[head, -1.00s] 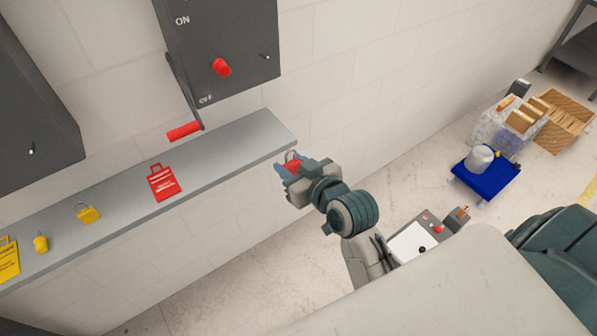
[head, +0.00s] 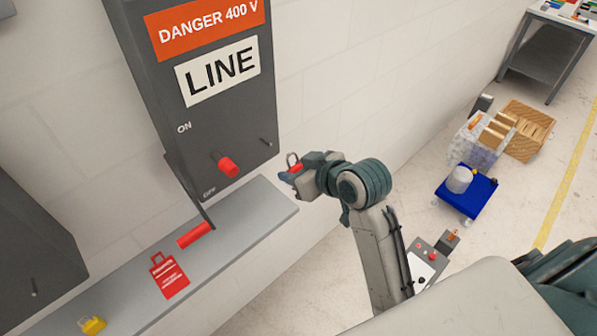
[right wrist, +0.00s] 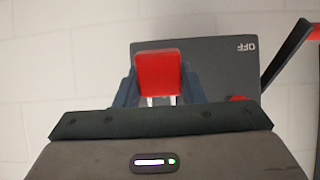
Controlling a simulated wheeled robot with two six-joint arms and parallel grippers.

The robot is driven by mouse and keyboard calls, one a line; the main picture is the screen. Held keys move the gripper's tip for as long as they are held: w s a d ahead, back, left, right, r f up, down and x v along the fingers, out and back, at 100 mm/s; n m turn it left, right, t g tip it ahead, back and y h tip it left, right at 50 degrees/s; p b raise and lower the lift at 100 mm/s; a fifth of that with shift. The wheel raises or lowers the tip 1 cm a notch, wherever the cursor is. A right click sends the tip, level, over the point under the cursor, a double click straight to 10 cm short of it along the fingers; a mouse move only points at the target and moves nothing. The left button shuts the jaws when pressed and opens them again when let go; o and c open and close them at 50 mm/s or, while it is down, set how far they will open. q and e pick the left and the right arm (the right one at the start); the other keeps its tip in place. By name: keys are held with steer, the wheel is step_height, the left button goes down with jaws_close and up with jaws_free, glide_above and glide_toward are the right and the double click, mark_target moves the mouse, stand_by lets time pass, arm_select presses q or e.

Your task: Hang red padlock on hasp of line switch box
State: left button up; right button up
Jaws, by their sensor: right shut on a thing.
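The red padlock (head: 296,169) is in my right gripper (head: 291,175), its shackle loop standing up above the jaws. In the right wrist view the red padlock body (right wrist: 158,72) sits between the two fingers of the gripper (right wrist: 160,88). The grey line switch box (head: 208,125) hangs on the wall to the left of the gripper, with a LINE label. A small pin-like part, perhaps the hasp (head: 267,142), shows at its lower right; the padlock is apart from it. The switch box (right wrist: 215,60) also shows behind the padlock in the wrist view. My left gripper is out of view.
The box's lever ends in a red handle (head: 194,235), down by the OFF mark. A grey shelf (head: 255,217) below bears a red tag (head: 168,275) and a yellow padlock (head: 93,325). A second grey box (head: 35,260) is at left. A blue cart (head: 468,194) stands on the floor.

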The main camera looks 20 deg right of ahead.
steer(key=shift+w+a, duration=0.3)
steer(key=shift+w, duration=0.45)
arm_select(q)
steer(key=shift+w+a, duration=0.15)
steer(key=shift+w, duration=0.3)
arm_select(e)
steer(key=shift+w+a+f, duration=0.25)
steer(key=shift+w+a, duration=0.15)
steer(key=shift+w, duration=0.65)
steer(key=shift+w+a+f, duration=0.3)
steer(key=shift+w+a, duration=0.05)
steer(key=shift+w, duration=0.65)
steer(key=shift+w+a+f, duration=0.25)
steer(key=shift+w+a, duration=0.15)
steer(key=shift+w, duration=0.65)
steer(key=o, duration=1.2)
steer(key=shift+c, duration=0.2)
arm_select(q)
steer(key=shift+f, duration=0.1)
arm_select(e)
steer(key=shift+s, duration=0.1)
